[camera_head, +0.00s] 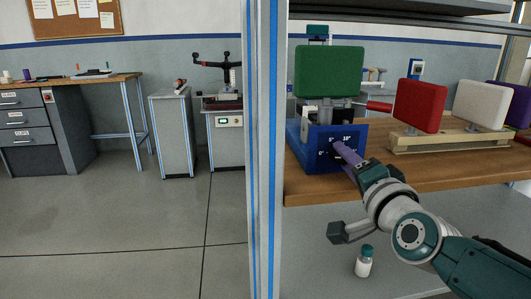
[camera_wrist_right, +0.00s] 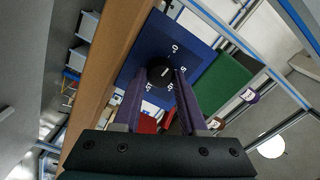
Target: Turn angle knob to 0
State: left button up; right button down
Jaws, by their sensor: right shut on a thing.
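A blue box (camera_head: 308,158) stands at the left end of the wooden bench, with white angle marks on its front; 0°, 5° and 10° are readable. In the right wrist view the blue face (camera_wrist_right: 165,36) carries a round black angle knob (camera_wrist_right: 160,73) with a short white pointer line. Which mark the pointer meets is hard to tell. My right gripper (camera_head: 338,147) has its purple fingers at the box front, and they hide most of the knob in the head view. Its fingers (camera_wrist_right: 158,80) are shut on the knob, one on each side. My left gripper is not in view.
A green pad (camera_head: 329,71) stands above the box. A red pad (camera_head: 420,106) and a white pad (camera_head: 480,106) stand on a wooden rack (camera_head: 450,143) to the right. A white bottle (camera_head: 364,261) sits below the bench. A blue-striped post (camera_head: 262,150) rises at left.

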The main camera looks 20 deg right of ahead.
jog(key=shift+n, duration=0.5)
jog(key=shift+c, duration=2.2)
grip_release()
jog(key=shift+s+a, duration=0.1)
jog(key=shift+s, duration=0.2)
jog(key=p+v, duration=0.2)
jog(key=v, duration=0.7)
jog(key=shift+s+p, duration=0.2)
jog(key=shift+p, duration=0.15)
